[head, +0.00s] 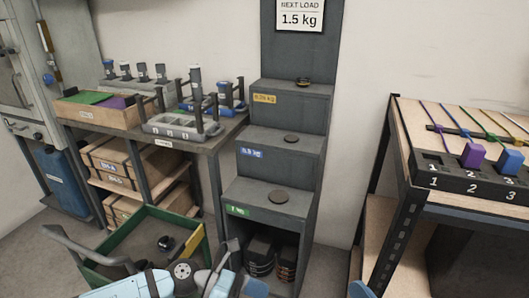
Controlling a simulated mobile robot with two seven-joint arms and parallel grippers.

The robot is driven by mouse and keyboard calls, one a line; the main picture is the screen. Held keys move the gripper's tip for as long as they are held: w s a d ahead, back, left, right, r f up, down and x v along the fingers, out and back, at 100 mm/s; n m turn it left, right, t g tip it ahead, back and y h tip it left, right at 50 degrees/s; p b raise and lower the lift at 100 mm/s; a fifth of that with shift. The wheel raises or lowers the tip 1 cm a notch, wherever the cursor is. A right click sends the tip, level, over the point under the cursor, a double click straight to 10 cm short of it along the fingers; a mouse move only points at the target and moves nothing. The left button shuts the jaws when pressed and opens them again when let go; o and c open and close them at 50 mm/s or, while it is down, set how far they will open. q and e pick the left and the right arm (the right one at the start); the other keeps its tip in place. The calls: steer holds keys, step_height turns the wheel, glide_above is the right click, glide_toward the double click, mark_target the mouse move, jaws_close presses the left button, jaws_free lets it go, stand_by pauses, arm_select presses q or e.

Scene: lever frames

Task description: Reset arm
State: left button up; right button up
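Part of my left arm (155,284), light blue and white, reaches in along the bottom edge, over the front of a green-rimmed cart. Its dark end (229,272) is at the bottom centre, in front of the stepped grey stand (262,189). Its fingers are not clear, so I cannot tell whether they are open or shut, and I see nothing held. Only a small blue piece of mine (360,290) shows at the bottom edge right of centre. My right gripper is out of view.
A workbench (206,142) at left holds bins and upright fixtures. The green-rimmed cart (150,215) stands before it. Dark discs (284,196) lie on the stand's steps, under a "NEXT LOAD 1.5 kg" sign (300,15). A right-hand bench carries a numbered rack (466,187) with coloured blocks.

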arm_select(q)
steer(key=s+a+r+n+t+h, duration=0.1)
steer(key=s+r+n+t+h, duration=0.25)
steer(key=n, duration=0.55)
steer(key=s+a+r+n+t+h, duration=0.15)
steer(key=r+n+t, duration=0.25)
steer(key=n+t, duration=0.45)
steer(key=s+a+n+t+y, duration=0.3)
steer(key=a+n+y, duration=0.25)
steer(key=n, duration=0.65)
steer(key=s+a+n+t+y, duration=0.2)
steer(key=a+n+t+y, duration=0.3)
steer(key=n, duration=0.8)
steer(key=w+d+r+n+y+p, duration=0.25)
steer(key=r+n+p, duration=0.25)
steer(key=r+p, duration=0.55)
steer(key=s+a+r+g+y+p, duration=0.1)
steer(key=s+a+g+y+p, duration=0.2)
steer(key=p, duration=2.4)
steer(key=s+a+g, duration=0.1)
steer(key=a+g, duration=0.1)
steer(key=a, duration=0.2)
steer(key=shift+a+g+y, duration=0.25)
steer(key=shift+g+y, duration=0.05)
steer(key=shift+y, duration=0.1)
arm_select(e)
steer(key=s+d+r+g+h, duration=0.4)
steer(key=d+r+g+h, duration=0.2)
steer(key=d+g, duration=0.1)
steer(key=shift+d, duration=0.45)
